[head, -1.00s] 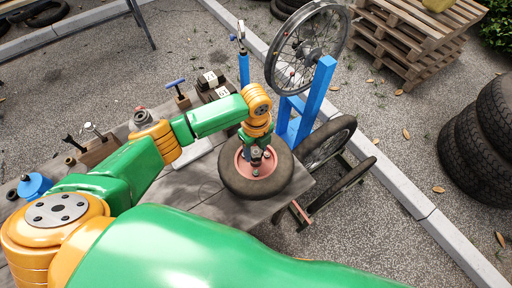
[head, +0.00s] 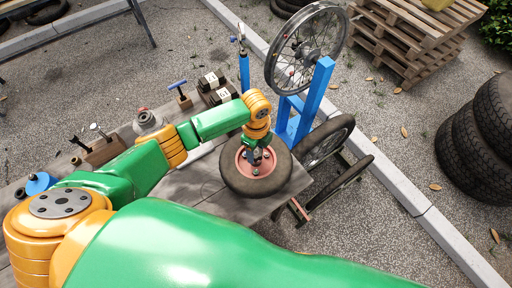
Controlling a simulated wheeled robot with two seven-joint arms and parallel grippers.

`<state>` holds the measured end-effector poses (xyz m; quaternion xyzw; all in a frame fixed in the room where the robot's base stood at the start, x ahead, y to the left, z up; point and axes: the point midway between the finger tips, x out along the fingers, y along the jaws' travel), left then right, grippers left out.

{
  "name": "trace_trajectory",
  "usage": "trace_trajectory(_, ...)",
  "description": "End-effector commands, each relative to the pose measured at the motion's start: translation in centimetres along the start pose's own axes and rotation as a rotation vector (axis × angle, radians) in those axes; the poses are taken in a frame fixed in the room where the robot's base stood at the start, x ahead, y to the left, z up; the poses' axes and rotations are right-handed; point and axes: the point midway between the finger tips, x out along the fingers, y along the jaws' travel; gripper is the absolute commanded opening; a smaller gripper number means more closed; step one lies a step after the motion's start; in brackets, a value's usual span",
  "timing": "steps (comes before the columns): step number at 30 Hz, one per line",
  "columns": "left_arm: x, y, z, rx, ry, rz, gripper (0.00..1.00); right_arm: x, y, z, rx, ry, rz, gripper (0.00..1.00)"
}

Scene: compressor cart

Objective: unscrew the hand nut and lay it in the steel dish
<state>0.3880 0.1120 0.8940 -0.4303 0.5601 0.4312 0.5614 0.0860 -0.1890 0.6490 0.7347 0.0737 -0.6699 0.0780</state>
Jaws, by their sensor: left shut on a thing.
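A small wheel with a black tyre (head: 238,185) and a red rim (head: 262,183) lies flat on the grey bench. My left gripper (head: 256,163) points down at the middle of the rim and is shut on the hand nut there. The fingers and wrist hide nearly all of the nut, so I cannot tell how far it is up its thread. I cannot make out the steel dish for certain; a grey round piece with a red part (head: 147,120) stands behind my left forearm. My right gripper is not in view.
A blue stand (head: 314,100) with an upright spoked wheel (head: 283,70) rises just behind the bench's right end. More wheels (head: 340,180) lean beside it. A blue-handled tool (head: 178,87), dark boxes (head: 212,82) and a wooden block (head: 104,150) line the bench's back edge.

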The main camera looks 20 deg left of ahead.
Motion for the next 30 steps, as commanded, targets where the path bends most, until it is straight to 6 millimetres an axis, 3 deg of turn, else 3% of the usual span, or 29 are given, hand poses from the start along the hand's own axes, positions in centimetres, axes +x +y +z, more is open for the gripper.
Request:
trace_trajectory(6, -0.1, 0.0, 0.0, -0.01, 0.0, 0.001, 0.0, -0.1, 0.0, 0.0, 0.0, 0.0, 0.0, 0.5)
trace_trajectory(15, -0.1, 0.0, 0.0, -0.193, 0.0, 0.002, 0.0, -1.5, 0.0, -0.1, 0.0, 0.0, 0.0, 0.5)
trace_trajectory(24, 0.0, 0.0, 0.0, -0.208, 0.0, 0.001, 0.0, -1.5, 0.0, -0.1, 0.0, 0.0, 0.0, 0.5)
trace_trajectory(30, -0.2, 0.1, 0.0, -0.355, 0.0, 0.004, 0.0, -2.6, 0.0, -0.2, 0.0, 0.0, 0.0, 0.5)
